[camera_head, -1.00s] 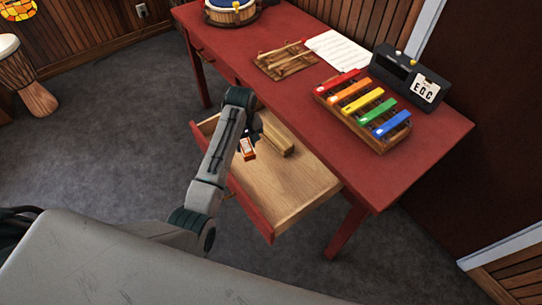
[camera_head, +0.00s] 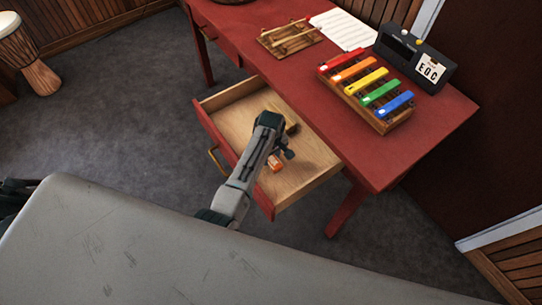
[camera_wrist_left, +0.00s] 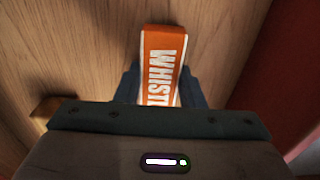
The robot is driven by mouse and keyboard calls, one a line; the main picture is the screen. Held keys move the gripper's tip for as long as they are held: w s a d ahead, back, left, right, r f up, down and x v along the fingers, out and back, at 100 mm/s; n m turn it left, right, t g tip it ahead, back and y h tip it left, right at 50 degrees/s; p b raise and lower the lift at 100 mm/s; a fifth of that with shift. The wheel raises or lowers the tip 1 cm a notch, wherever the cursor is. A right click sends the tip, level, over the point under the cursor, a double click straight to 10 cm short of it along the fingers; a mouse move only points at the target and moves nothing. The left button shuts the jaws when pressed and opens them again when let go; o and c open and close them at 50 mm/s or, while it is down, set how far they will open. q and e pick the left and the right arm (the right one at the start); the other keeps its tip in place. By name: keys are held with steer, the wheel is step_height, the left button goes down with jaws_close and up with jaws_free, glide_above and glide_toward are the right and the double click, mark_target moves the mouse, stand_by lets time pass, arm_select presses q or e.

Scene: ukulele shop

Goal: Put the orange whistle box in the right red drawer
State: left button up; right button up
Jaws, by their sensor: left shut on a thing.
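The orange whistle box (camera_head: 274,162) is small, with white lettering, and shows in the head view over the right part of the open red drawer (camera_head: 232,150). It also shows in the left wrist view (camera_wrist_left: 163,62), upright in the picture between the fingers. My left gripper (camera_head: 280,157) is shut on it, partly hidden by my own wrist. In the left wrist view the drawer's wooden floor (camera_wrist_left: 80,40) lies beyond the box. I cannot tell whether the box touches the floor. My right gripper is not in view.
A brown wooden item (camera_head: 292,128) lies in the drawer, partly hidden by my arm. The red table (camera_head: 425,145) above bears a colourful xylophone (camera_head: 368,90), a dark sign box (camera_head: 415,58), a sheet of music (camera_head: 343,28) and a wooden rack (camera_head: 290,40). The drawer's left part is bare.

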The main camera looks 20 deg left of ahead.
arm_select(q)
steer(key=shift+f, duration=0.25)
steer(key=shift+f, duration=0.15)
steer(key=o, duration=1)
steer(key=shift+c, duration=0.2)
step_height(320, 180, up, 12)
steer(key=shift+r+b, duration=0.2)
steer(key=shift+b, duration=0.2)
